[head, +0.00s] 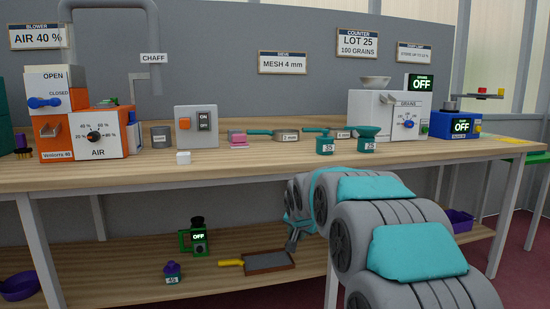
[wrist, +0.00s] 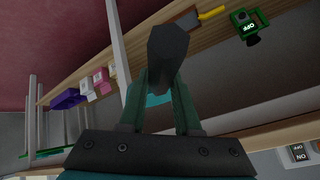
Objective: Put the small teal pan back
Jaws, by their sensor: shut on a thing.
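My gripper (wrist: 167,70) is shut at its fingertips, with a dark grey block shape at the tips. A bright teal piece, apparently the small teal pan (wrist: 153,97), shows between and behind the fingers. Most of it is hidden, and its shape and tilt cannot be told. In the head view my gripper (head: 294,238) is low, in front of the bench, between the worktop edge and the lower shelf. My arm hides part of it there.
On the worktop (head: 250,160) stand the orange blower (head: 85,135), the switch box (head: 196,127), teal cups (head: 325,144) and the grain counter (head: 375,115). The lower shelf holds a brown tray (head: 268,262), a green OFF device (head: 193,238) and a purple bottle (head: 172,273).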

